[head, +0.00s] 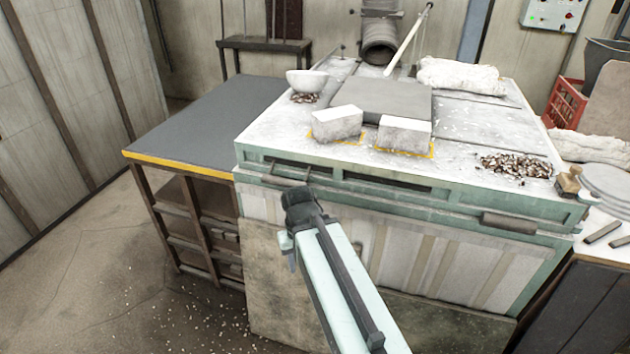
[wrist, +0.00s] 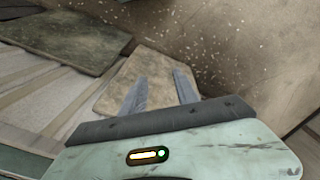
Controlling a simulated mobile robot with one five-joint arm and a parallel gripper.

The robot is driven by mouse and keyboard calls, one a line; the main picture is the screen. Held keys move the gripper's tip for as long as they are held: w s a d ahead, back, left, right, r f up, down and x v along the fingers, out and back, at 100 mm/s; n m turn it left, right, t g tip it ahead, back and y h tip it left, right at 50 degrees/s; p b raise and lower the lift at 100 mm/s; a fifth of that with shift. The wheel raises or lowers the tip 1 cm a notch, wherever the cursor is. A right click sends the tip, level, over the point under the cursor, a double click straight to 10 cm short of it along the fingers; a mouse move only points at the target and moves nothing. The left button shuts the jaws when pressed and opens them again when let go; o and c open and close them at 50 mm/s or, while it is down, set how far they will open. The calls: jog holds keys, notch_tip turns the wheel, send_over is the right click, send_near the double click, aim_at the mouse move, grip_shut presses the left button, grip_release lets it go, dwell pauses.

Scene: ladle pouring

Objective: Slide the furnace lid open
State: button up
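The furnace (head: 262,155) is a pale, chip-strewn block with a teal frame and a white top. A flat dark grey plate (head: 385,97) lies on its top and looks like the lid. Two white-grey blocks, one on the left (head: 337,124) and one on the right (head: 404,132), stand at its front edge. My gripper is at the front left of the furnace, below its top edge. In the wrist view my gripper (wrist: 160,84) has its two fingers apart, with nothing between them.
A white bowl (head: 307,81) and a wrapped white bundle (head: 460,76) rest on the furnace top. Metal chips (head: 514,165) lie at the right. A dark side table (head: 205,122) adjoins on the left. The floor (head: 90,270) at the left is mostly clear.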

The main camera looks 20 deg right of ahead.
jog(key=shift+w+d+f, duration=0.2)
jog(key=shift+w+d, duration=0.1)
jog(key=shift+d, duration=0.3)
jog(key=shift+o, duration=0.6)
jog(key=shift+s+a, duration=0.1)
jog(key=shift+a, duration=0.05)
jog(key=shift+o, duration=0.9)
jog(key=shift+a+f, duration=0.1)
jog(key=m+t+y+b, duration=0.95)
jog(key=m+t, duration=0.35)
jog(key=m, duration=0.5)
send_near(287, 184)
jog(key=w+f, duration=0.1)
jog(key=w, duration=0.2)
jog(key=shift+h, duration=0.35)
jog(key=b+x, duration=0.1)
jog(key=x, duration=0.3)
jog(key=b+x, duration=0.1)
jog(key=x, duration=0.3)
jog(key=shift+a+f, duration=0.1)
jog(key=shift+a, duration=0.4)
grip_shut()
